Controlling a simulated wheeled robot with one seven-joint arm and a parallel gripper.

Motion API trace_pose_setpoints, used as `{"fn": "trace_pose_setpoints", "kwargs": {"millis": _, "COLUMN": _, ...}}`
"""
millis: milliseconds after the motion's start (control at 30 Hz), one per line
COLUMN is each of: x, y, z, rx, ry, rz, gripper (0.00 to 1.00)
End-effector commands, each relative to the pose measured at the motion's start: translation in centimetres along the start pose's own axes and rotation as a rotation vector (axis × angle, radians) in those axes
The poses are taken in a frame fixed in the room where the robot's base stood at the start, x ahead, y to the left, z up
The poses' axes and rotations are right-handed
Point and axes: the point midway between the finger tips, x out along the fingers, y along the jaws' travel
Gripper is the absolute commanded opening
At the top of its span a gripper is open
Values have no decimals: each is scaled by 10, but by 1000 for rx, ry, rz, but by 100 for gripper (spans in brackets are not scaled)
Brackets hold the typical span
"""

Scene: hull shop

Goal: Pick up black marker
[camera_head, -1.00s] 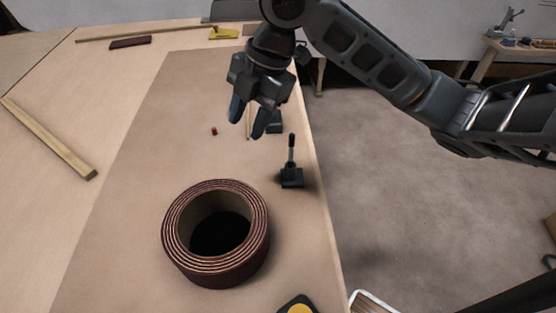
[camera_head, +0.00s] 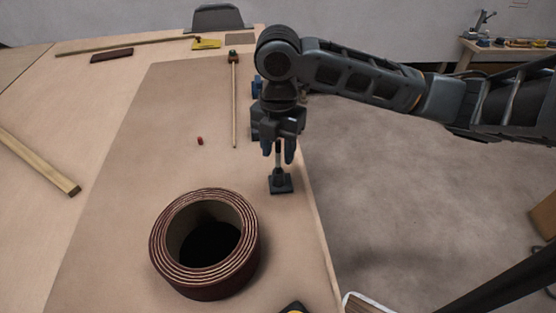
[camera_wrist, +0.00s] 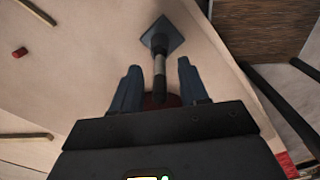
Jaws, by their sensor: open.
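A black upright stick on a square black base (camera_head: 281,184) stands on the bench near its right edge. It is the likeliest black marker, but I cannot tell for sure. My gripper (camera_head: 279,156) points down over it, open, with a finger on each side of the upper stick. In the wrist view the stick (camera_wrist: 159,68) rises from its base (camera_wrist: 162,37) into the gap between my blue-grey fingers (camera_wrist: 160,84). Gaps show on both sides of the stick there.
A large brown coiled roll (camera_head: 165,255) stands nearby at front left. A small red cylinder (camera_head: 200,141) and a thin wooden stick (camera_head: 235,105) lie to the left. A blue object (camera_head: 257,86) is partly hidden behind my gripper. The bench's right edge is close.

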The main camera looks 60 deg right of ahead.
Motion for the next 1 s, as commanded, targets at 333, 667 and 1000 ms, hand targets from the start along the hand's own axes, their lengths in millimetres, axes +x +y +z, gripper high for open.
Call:
{"fn": "trace_pose_setpoints", "kwargs": {"millis": 333, "x": 4, "y": 0, "z": 0, "rx": 1, "ry": 0, "rz": 1, "gripper": 38}}
{"fn": "trace_pose_setpoints", "kwargs": {"millis": 667, "x": 3, "y": 0, "z": 0, "rx": 0, "ry": 0, "rz": 1, "gripper": 7}}
{"fn": "trace_pose_setpoints", "kwargs": {"millis": 1000, "x": 3, "y": 0, "z": 0, "rx": 0, "ry": 0, "rz": 1, "gripper": 0}}
